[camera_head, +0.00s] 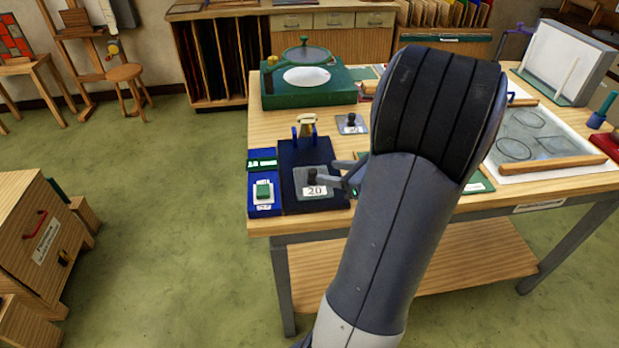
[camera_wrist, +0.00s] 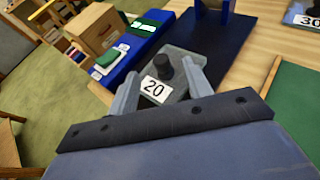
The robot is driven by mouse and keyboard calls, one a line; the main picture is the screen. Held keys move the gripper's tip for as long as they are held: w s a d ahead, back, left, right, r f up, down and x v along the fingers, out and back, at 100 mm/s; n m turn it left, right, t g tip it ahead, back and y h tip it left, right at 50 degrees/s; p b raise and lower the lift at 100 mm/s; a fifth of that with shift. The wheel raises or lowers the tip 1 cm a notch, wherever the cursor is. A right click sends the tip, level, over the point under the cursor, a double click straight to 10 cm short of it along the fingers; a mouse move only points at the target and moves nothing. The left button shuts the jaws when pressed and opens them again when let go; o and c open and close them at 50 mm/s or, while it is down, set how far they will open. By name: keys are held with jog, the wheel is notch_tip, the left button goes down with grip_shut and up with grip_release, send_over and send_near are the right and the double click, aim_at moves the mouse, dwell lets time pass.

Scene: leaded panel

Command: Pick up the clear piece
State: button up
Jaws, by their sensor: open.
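A grey, see-through-looking piece (camera_head: 309,195) with a black knob and a white "20" label lies on a dark navy pad (camera_head: 295,154). I take it for the clear piece, though I cannot be sure. It also shows in the wrist view (camera_wrist: 183,95). My gripper (camera_head: 335,171) is open at this piece. In the wrist view its two fingers (camera_wrist: 160,72) stand either side of the black knob (camera_wrist: 163,68), with gaps visible. I cannot tell how high the fingertips are above the plate. A similar piece labelled "30" (camera_head: 352,123) lies farther back on the table.
A blue unit with a green display (camera_head: 262,163) stands left of the pad, and a blue stand (camera_head: 304,133) is behind the piece. A green machine with a round plate (camera_head: 308,88) sits at the back. A white framed tray (camera_head: 545,165) lies right. My arm hides the table's middle.

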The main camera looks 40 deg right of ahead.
aim_at(315, 172)
jog(key=x, duration=0.7)
jog(key=shift+w+a+f+p, duration=0.1)
jog(key=shift+f+p, duration=0.15)
jog(key=shift+p, duration=0.05)
jog(key=c, duration=0.9)
